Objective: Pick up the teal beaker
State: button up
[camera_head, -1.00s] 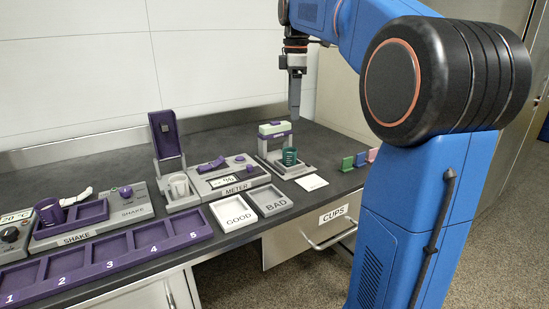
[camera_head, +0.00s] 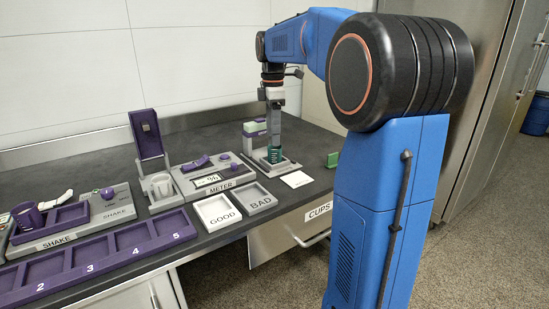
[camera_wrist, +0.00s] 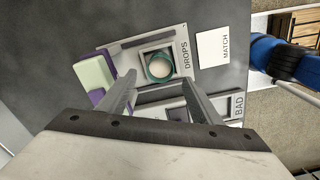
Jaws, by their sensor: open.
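The teal beaker (camera_head: 274,156) stands upright on the grey drops station (camera_head: 284,166) at the back right of the bench. In the wrist view, the beaker (camera_wrist: 159,67) is seen from above as a teal ring with a pale inside, in a square recess of the station (camera_wrist: 183,48). My gripper (camera_head: 273,146) points down at the beaker, its fingers partly covering it in the head view. In the wrist view my gripper (camera_wrist: 159,79) is open and empty, one fingertip towards each side of the beaker. Whether the tips reach below its rim I cannot tell.
A pale green and purple block (camera_wrist: 95,75) rises beside the beaker. A white MATCH card (camera_head: 296,179) lies in front of the station. The BAD tray (camera_head: 255,198), GOOD tray (camera_head: 217,212) and meter (camera_head: 215,176) lie to the left.

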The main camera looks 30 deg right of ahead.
aim_at(275, 148)
jog(key=shift+d+f, duration=0.15)
jog(key=shift+f, duration=1.4)
jog(key=shift+d+f, duration=0.1)
jog(key=shift+f, duration=1.4)
jog(key=shift+c, duration=0.7)
jog(key=c, duration=1)
